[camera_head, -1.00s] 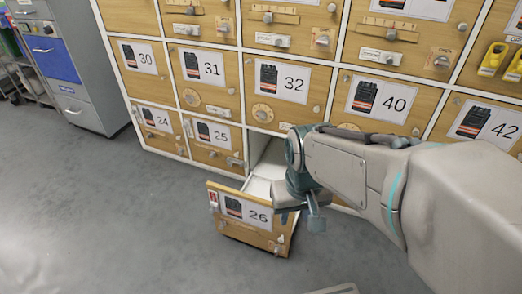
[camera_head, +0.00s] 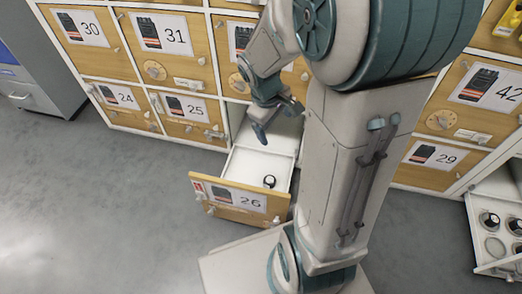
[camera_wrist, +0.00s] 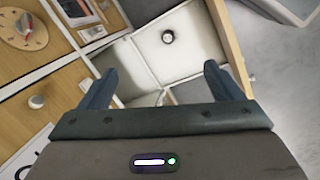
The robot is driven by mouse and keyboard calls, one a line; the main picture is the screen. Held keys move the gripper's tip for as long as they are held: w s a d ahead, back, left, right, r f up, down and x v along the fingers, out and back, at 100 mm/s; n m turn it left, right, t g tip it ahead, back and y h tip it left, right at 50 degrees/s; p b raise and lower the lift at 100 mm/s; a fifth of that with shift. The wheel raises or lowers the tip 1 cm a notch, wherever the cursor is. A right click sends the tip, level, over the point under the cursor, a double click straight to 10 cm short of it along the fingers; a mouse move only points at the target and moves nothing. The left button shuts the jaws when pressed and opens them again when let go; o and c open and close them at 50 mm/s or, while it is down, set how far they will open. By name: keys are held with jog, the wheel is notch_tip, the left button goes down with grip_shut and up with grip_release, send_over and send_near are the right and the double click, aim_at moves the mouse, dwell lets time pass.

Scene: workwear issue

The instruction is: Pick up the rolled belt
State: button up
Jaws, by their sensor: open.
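A small dark rolled belt (camera_head: 269,181) with a pale top lies in the open drawer 26 (camera_head: 216,211), near its front panel. It also shows in the wrist view (camera_wrist: 168,37), on the white drawer floor beyond my fingertips. My gripper (camera_head: 275,120) is above the back part of that drawer, pointing down and apart from the belt. In the wrist view my gripper (camera_wrist: 160,72) has its two fingers spread with nothing between them. A white divider (camera_wrist: 140,65) crosses the drawer.
Shut wooden drawers, such as drawer 25 (camera_head: 193,110), surround the open one. Another open drawer (camera_head: 495,266) at the right holds several dark rolls. A grey cabinet (camera_head: 35,80) stands at the far left. The grey floor (camera_head: 90,210) in front is clear.

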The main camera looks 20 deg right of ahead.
jog(key=w+d+f+n+p, duration=0.2)
jog(key=w+d+f+n, duration=0.25)
jog(key=w+f, duration=0.2)
jog(key=n+y+p, duration=0.3)
jog(key=n, duration=1)
send_over(271, 179)
notch_tip(271, 179, down, 27)
notch_tip(271, 179, down, 8)
jog(key=b, duration=0.3)
jog(key=shift+s+f, duration=0.1)
jog(key=shift+f, duration=0.15)
jog(key=shift+a+f+b, duration=0.1)
jog(key=shift+f+b, duration=1.35)
jog(key=shift+f, duration=1.25)
jog(key=shift+r, duration=0.1)
jog(key=c, duration=1.2)
